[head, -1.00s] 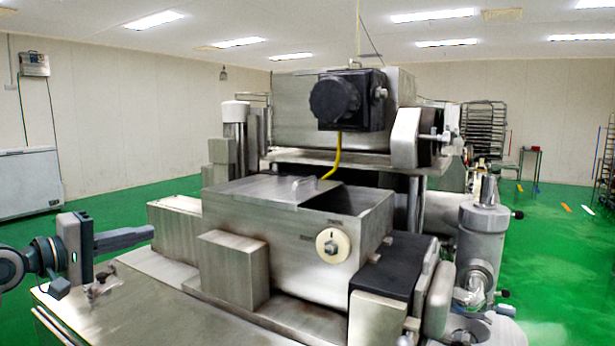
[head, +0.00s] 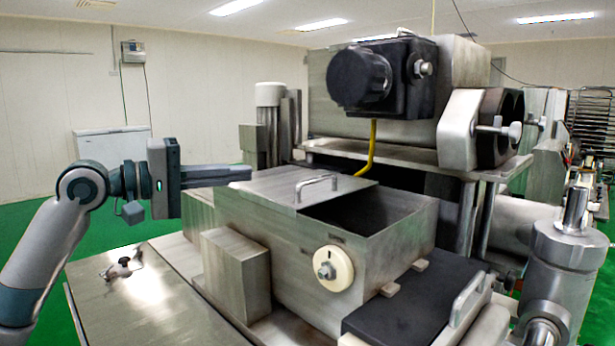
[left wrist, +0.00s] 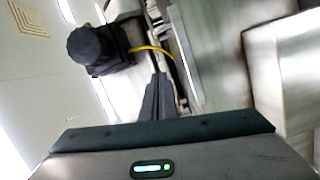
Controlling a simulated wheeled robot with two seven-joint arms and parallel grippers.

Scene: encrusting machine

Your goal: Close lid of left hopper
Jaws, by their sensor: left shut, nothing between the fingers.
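The left hopper (head: 283,240) is an open-topped steel box at the middle of the head view, with a round cream knob on its front. A flat steel lid (head: 270,190) with a bar handle (head: 316,186) covers its left part. The right part is uncovered and dark inside. My left gripper (head: 248,173) is shut and empty, pointing right, near the lid's far left edge in the picture; I cannot tell the exact gap. In the left wrist view its closed fingers (left wrist: 160,82) point up toward the machine. My right gripper is not in view.
A black motor block (head: 408,80) with a big knob and a yellow cable (head: 370,152) stand behind the hopper. A steel block (head: 236,275) stands in front at left. A steel cylinder (head: 568,250) stands at right. A flat steel top (head: 160,300) lies front left.

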